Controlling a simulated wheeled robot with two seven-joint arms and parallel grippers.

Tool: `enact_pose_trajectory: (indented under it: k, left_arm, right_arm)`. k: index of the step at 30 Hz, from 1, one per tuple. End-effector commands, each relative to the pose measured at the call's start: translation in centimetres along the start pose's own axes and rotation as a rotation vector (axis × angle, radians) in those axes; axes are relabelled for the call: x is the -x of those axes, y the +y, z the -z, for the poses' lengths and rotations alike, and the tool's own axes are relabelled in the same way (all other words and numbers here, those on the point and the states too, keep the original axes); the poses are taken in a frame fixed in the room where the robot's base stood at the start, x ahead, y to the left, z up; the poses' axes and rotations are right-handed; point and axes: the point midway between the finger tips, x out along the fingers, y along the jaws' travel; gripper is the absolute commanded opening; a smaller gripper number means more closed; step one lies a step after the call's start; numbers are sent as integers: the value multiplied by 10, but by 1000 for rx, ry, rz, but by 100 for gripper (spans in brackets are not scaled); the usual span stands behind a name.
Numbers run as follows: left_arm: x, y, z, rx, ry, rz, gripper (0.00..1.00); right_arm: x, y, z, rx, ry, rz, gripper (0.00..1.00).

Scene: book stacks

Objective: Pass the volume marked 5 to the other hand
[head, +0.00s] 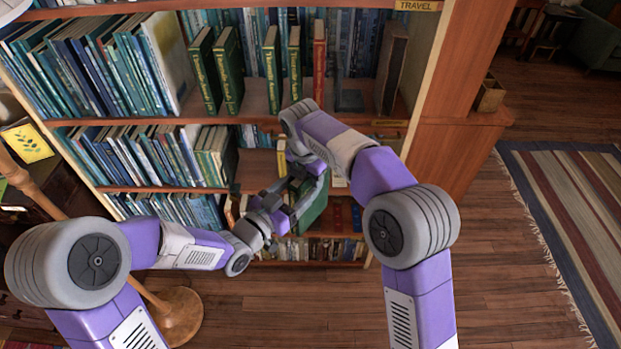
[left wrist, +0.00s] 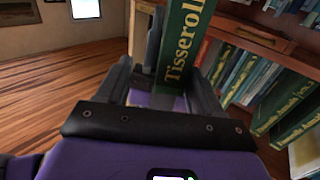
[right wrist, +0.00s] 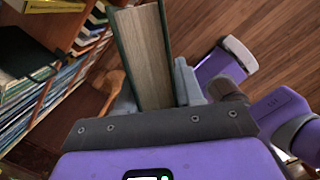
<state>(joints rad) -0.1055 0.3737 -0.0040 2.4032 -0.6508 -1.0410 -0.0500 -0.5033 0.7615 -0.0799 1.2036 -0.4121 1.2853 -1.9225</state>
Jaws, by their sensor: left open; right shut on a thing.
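A green book with gold lettering reading "Tissero…" on its spine hangs between my two hands in front of the shelves (head: 315,207). No number on it is readable. My right gripper (right wrist: 157,88) is shut on this book, whose page edges face the right wrist camera (right wrist: 144,50). My left gripper (left wrist: 180,78) is open, with its fingers on either side of the book's spine (left wrist: 183,45). In the head view the left gripper (head: 283,208) reaches the book from the left. I cannot tell whether its fingers touch the covers.
The bookcase behind holds several upright green volumes (head: 228,70), a red book (head: 319,62) and a dark brown book (head: 391,68) on its upper shelf. Blue books (head: 100,65) fill the left side. A lamp stand (head: 178,318) is at lower left.

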Motion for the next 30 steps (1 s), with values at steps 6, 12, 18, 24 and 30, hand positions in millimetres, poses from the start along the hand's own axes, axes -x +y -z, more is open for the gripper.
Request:
enact_pose_trajectory:
  k: [6, 12, 18, 24, 30]
  left_arm:
    - [1, -11, -54, 90, -157, 43, 66]
    - [20, -16, -153, 274, -442, 109, 66]
    - [67, -4, -244, 491, -722, 208, 66]
    - [130, 26, -316, 713, -990, 317, 66]
    - [183, 61, -355, 889, -1195, 395, 66]
  right_arm:
    - [1, 0, 0, 0, -1, -3, 0]
    - [1, 0, 0, 0, -2, -3, 0]
    - [1, 0, 0, 0, -2, -3, 0]
    - [1, 0, 0, 0, -2, -3, 0]
    - [1, 0, 0, 0, -2, -3, 0]
